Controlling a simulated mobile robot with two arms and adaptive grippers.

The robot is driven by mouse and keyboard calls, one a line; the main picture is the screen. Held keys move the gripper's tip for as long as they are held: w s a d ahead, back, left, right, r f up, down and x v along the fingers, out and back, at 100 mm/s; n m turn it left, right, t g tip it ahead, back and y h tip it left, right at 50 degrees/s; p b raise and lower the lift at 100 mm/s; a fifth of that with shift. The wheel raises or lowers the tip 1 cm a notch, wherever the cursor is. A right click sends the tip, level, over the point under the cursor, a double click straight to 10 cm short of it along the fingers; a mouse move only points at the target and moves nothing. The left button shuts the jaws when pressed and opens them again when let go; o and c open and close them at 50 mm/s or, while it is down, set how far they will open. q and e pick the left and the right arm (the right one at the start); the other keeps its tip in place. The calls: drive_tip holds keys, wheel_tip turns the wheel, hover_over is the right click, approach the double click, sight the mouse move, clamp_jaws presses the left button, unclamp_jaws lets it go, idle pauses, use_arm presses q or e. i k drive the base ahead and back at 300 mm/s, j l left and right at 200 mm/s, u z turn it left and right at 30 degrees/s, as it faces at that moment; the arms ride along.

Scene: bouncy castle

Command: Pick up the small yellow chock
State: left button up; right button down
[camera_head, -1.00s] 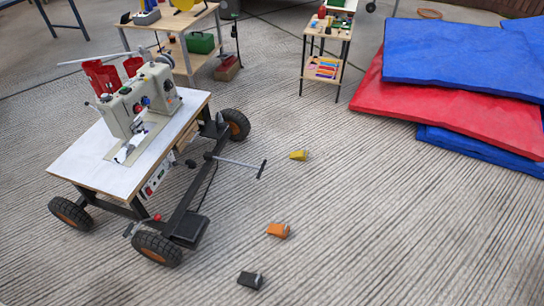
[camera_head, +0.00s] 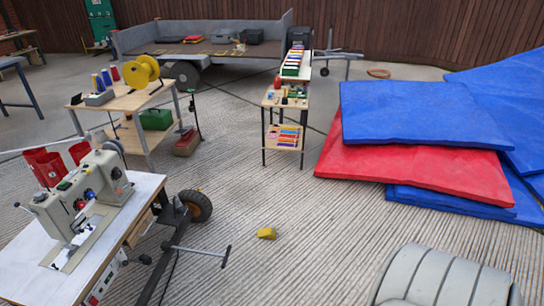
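The small yellow chock (camera_head: 266,233) lies on the ribbed concrete floor in the head view, a little below the middle of the picture. It sits just right of the T-shaped handle of the sewing machine cart, apart from it. Neither gripper shows.
The wheeled cart with a sewing machine (camera_head: 78,205) stands at left, its T-handle (camera_head: 203,252) reaching toward the chock. Blue and red mats (camera_head: 420,160) lie at right. A narrow shelf stand (camera_head: 285,128) and a workbench (camera_head: 130,105) stand behind. A flatbed trailer (camera_head: 205,45) is at the back.

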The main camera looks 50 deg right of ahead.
sight(270, 233)
drive_tip(key=i+l, duration=0.1)
drive_tip(key=l, duration=0.3)
drive_tip(key=i+l, duration=0.15)
drive_tip(key=l, duration=0.25)
drive_tip(key=i+l, duration=0.1)
drive_tip(key=l, duration=0.25)
drive_tip(key=i+l, duration=0.15)
drive_tip(key=l, duration=0.25)
drive_tip(key=i+l, duration=0.1)
drive_tip(key=l, duration=0.3)
drive_tip(key=i+l, duration=0.15)
drive_tip(key=l, duration=0.25)
